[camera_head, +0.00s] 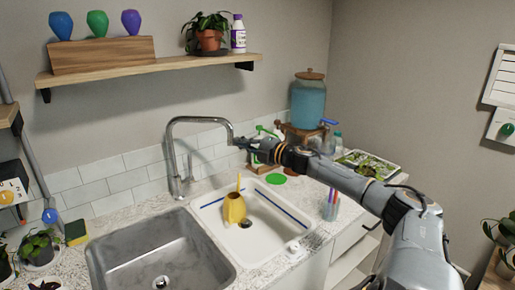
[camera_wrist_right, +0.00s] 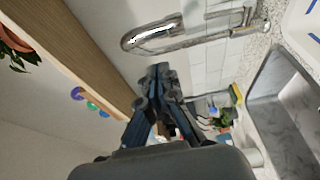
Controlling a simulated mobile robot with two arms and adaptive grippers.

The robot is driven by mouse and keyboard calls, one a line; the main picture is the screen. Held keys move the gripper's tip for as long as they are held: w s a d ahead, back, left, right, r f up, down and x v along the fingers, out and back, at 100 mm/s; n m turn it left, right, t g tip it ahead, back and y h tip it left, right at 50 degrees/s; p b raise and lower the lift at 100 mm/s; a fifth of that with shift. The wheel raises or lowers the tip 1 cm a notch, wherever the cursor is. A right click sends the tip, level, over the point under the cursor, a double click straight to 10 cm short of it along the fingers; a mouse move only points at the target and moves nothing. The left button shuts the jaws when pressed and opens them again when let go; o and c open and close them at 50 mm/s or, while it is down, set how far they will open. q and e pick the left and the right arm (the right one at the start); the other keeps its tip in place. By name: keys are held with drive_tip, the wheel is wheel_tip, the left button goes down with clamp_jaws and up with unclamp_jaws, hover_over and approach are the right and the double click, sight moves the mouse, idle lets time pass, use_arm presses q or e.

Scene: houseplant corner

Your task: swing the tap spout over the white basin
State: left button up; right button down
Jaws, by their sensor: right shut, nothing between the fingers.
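The chrome tap (camera_head: 178,160) stands behind the two basins. Its arched spout (camera_head: 203,119) reaches to the right in the head view, toward the back of the white basin (camera_head: 268,253); I cannot tell whether its end is exactly above the basin. My right gripper (camera_head: 238,143) is shut and empty beside the spout's hanging end; contact is unclear. In the right wrist view the spout (camera_wrist_right: 160,42) lies above the shut fingertips (camera_wrist_right: 158,70), with a gap in the picture. My left gripper is not in view.
A steel basin (camera_head: 135,255) lies left of the white one. A yellow watering can (camera_head: 234,208) stands in the white basin. A green-labelled bottle (camera_head: 257,160) and a blue dispenser (camera_head: 308,100) stand behind my right arm. A wooden shelf (camera_head: 150,68) hangs above.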

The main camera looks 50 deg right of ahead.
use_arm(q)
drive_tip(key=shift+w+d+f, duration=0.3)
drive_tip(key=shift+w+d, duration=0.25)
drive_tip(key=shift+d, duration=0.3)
use_arm(e)
drive_tip(key=shift+s+d+f, duration=0.1)
drive_tip(key=shift+s+d, duration=1.75)
drive_tip(key=shift+s, duration=0.15)
drive_tip(key=shift+a, duration=0.1)
